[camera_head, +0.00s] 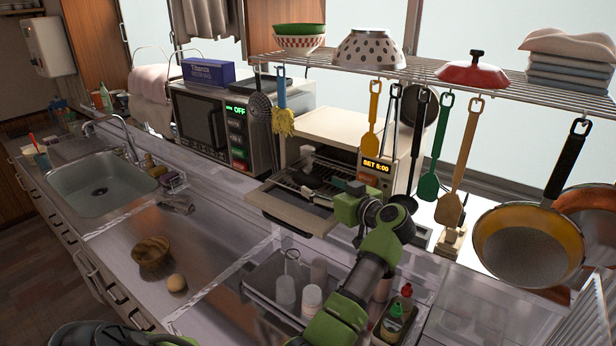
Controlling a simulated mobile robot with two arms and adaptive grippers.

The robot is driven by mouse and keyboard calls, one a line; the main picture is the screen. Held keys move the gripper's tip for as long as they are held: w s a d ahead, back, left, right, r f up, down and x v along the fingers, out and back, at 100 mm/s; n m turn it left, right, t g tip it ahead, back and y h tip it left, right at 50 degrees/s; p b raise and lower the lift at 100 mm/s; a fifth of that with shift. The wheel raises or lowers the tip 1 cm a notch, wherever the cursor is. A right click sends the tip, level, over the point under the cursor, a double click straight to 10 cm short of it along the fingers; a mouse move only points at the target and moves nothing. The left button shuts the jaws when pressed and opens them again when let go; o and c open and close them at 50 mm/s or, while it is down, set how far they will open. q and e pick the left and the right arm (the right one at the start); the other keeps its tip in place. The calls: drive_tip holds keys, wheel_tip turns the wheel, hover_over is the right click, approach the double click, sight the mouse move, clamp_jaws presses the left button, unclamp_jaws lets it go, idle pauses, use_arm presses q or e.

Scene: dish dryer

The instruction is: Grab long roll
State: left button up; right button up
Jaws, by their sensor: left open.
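My left gripper (312,182) is dark and reaches leftward into the open front of the cream toaster oven (335,130). Its fingers are open, but they are small and dark against the oven's inside. The oven door (292,213) is folded down below the gripper. I cannot make out a long roll for certain; whatever lies inside the oven is dark and partly hidden by my gripper and wrist. A small round tan item (176,283) lies on the counter beside a wooden bowl (151,252).
A microwave (215,125) stands left of the oven, with a blue box (208,71) on top. Utensils and pans (528,245) hang from a wire rack (440,75) above and to the right. Bottles (311,299) stand below my wrist. The counter near the sink (100,187) has free room.

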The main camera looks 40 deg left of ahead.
sight(316, 184)
use_arm(q)
drive_tip(key=shift+p+x, duration=0.3)
drive_tip(key=shift+x, duration=0.8)
drive_tip(key=x, duration=0.3)
drive_tip(key=shift+a+p, duration=0.15)
drive_tip(key=shift+p, duration=0.25)
drive_tip(key=shift+w+a+f, duration=0.1)
drive_tip(key=shift+a+f, duration=0.05)
drive_tip(key=shift+a, duration=0.05)
drive_tip(key=c, duration=1.2)
use_arm(e)
drive_tip(key=shift+w+a+r, duration=0.15)
drive_tip(key=shift+w+r, duration=0.7)
drive_tip(key=shift+w, duration=0.05)
